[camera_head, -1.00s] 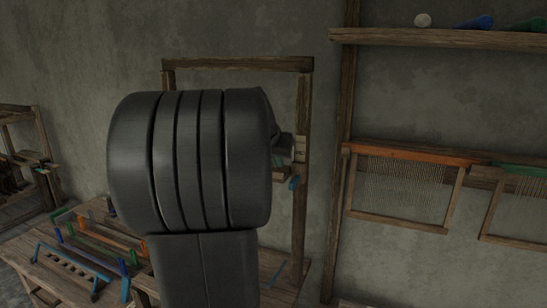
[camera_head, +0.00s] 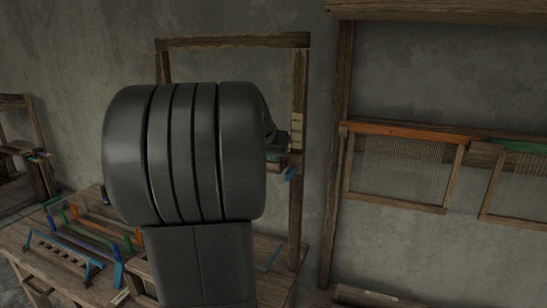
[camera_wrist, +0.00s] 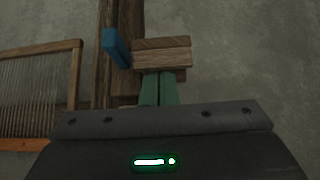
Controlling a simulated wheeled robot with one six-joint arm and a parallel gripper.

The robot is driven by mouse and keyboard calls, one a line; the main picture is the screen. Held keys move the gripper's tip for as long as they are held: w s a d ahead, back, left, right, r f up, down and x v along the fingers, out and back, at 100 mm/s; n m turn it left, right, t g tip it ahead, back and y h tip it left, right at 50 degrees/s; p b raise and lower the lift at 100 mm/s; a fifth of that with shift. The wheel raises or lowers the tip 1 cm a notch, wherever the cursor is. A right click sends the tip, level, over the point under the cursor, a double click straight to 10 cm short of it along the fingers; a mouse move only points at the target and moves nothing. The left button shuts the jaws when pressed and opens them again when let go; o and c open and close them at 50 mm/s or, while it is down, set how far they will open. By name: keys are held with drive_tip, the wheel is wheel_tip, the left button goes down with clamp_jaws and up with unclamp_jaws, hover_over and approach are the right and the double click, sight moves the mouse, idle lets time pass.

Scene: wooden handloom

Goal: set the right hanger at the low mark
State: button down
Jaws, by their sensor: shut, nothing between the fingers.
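My gripper (camera_head: 275,156) is mostly hidden behind my own arm in the head view, beside the right post (camera_head: 297,215) of the loom frame. In the wrist view its green fingers (camera_wrist: 158,88) are together and empty. Their tips meet the edge of a wooden block (camera_wrist: 161,52), apparently the right hanger, or overlap it; contact is uncertain. A blue knob (camera_wrist: 116,48) is beside the block, and the knob also shows on the post in the head view (camera_head: 291,174). A pale marked plate (camera_head: 297,130) is on the post above the knob; its marks are too small to read.
A bench (camera_head: 72,278) with coloured parts stands at lower left. Reed frames (camera_head: 400,168) hang on the wall at right, below a shelf (camera_head: 440,10). My arm hides the middle of the loom.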

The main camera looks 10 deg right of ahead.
drive_tip(key=shift+f+b, duration=0.85)
drive_tip(key=shift+f, duration=0.45)
drive_tip(key=shift+r+p, duration=1)
drive_tip(key=shift+r, duration=0.35)
drive_tip(key=shift+s+a+f+b, duration=0.2)
drive_tip(key=shift+s+a+b, duration=0.05)
drive_tip(key=shift+b, duration=0.05)
drive_tip(key=s+a+b, duration=0.3)
drive_tip(key=s+a, duration=0.2)
drive_tip(key=s, duration=0.2)
drive_tip(key=shift+s, duration=0.4)
drive_tip(key=shift+r, duration=0.1)
